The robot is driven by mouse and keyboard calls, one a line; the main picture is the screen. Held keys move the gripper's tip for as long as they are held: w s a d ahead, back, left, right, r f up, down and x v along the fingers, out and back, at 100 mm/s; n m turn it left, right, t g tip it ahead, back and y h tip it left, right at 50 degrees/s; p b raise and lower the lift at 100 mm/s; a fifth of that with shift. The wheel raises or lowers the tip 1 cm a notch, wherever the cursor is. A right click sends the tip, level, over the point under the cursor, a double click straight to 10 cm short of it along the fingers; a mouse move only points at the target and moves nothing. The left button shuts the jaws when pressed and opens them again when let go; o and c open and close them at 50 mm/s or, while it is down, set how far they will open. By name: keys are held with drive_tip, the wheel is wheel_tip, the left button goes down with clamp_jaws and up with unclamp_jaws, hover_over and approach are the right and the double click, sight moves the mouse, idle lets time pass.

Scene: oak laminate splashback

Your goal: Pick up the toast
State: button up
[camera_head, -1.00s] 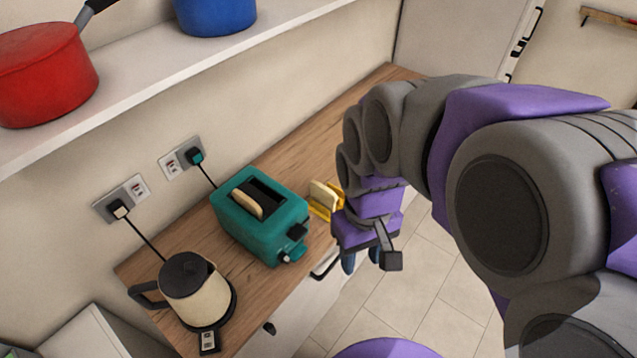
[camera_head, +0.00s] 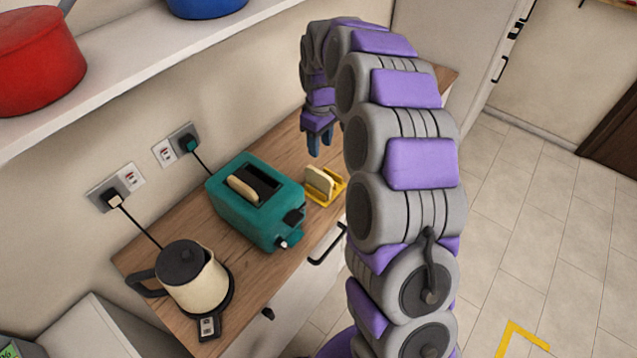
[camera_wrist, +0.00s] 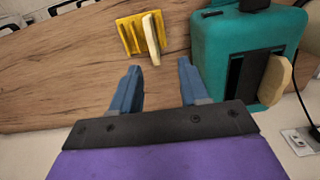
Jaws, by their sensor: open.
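One slice of toast (camera_head: 243,189) stands in a slot of the teal toaster (camera_head: 240,222), its top edge sticking out. Another slice (camera_head: 319,181) stands upright in a yellow rack (camera_head: 337,190) to the right of the toaster. In the wrist view, the rack (camera_wrist: 127,37) with its slice (camera_wrist: 151,38) is at the top middle, and the toaster's slice (camera_wrist: 274,79) is at the right. My gripper (camera_head: 320,145) is open and empty above the counter, beyond the rack. Its blue fingers (camera_wrist: 160,92) point down, apart from both slices.
A cream kettle (camera_head: 200,285) stands at the near end of the wooden counter (camera_head: 265,268). Wall sockets with cords are behind it. A shelf (camera_head: 150,75) above holds a red pot (camera_head: 38,62) and a blue pot (camera_head: 205,5).

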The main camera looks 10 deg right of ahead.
drive_tip(key=w+f, duration=0.1)
drive_tip(key=w, duration=0.1)
drive_tip(key=b, duration=0.2)
approach(320, 180)
drive_tip(key=f, duration=0.6)
drive_tip(key=shift+w, duration=0.2)
drive_tip(key=shift+w+f+b, duration=0.2)
drive_tip(key=shift+f+b, duration=0.6)
drive_tip(key=shift+f, duration=1.9)
clamp_jaws()
